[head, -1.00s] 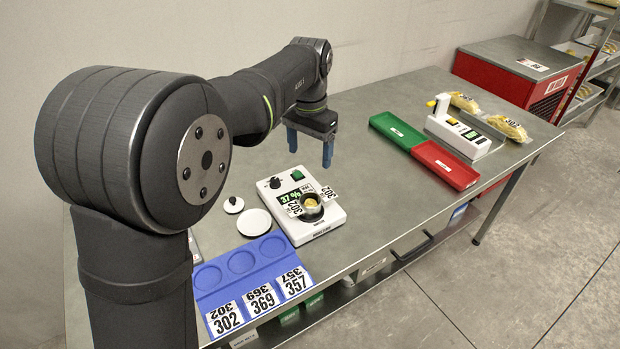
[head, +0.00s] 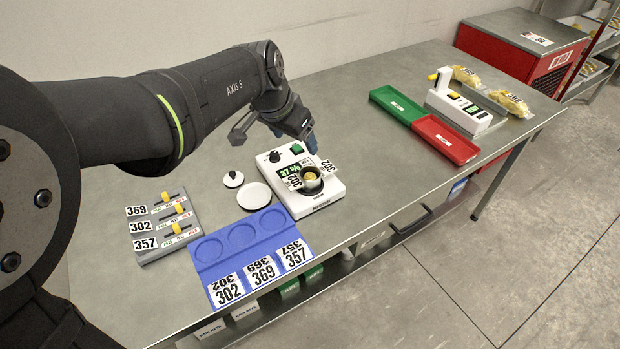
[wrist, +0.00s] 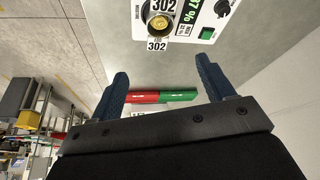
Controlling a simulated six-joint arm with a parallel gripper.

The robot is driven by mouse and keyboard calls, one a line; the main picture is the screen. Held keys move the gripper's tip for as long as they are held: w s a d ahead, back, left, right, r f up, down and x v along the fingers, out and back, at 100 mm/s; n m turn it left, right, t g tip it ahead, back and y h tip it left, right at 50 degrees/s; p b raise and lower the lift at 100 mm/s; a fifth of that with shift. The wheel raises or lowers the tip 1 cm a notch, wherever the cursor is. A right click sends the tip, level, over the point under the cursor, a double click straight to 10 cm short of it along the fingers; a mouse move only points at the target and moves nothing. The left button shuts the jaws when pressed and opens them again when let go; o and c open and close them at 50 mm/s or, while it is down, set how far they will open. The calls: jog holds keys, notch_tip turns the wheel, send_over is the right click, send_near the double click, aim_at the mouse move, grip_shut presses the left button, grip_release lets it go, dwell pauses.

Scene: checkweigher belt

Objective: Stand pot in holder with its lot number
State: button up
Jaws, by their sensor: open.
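The pot (head: 311,180), a small dark cup with yellowish contents and tags reading 302, stands on the white measuring device (head: 300,207), whose display reads 37 %. In the wrist view the pot (wrist: 160,22) sits at the top, beyond the fingertips. The blue holder (head: 216,273) has three round recesses, all empty, with labels 302, 369 and 357 from left to right. My gripper (head: 293,138) is behind the device, partly hidden by my wrist. In the wrist view my gripper (wrist: 163,82) has its blue fingers wide apart with nothing between them.
A white disc (head: 254,196) and a knobbed lid (head: 233,179) lie left of the device. A grey slider panel (head: 163,228) labelled 369, 302, 357 is further left. Green (head: 397,106) and red (head: 445,139) trays and a white machine (head: 457,108) stand right. The middle table is clear.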

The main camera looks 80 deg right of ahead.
send_near(311, 175)
jog(key=x, duration=0.2)
jog(key=shift+s+d+f, duration=0.15)
jog(key=shift+s+d, duration=0.1)
jog(key=shift+d, duration=0.05)
jog(key=x, duration=0.4)
jog(key=shift+w+a+f, duration=0.25)
jog(key=shift+f, duration=0.05)
jog(key=shift+s+d+f, duration=0.1)
jog(key=shift+d+f, duration=0.1)
jog(key=shift+f, duration=0.25)
jog(key=shift+c, duration=0.2)
jog(key=c, duration=1.2)
jog(key=shift+r, duration=0.15)
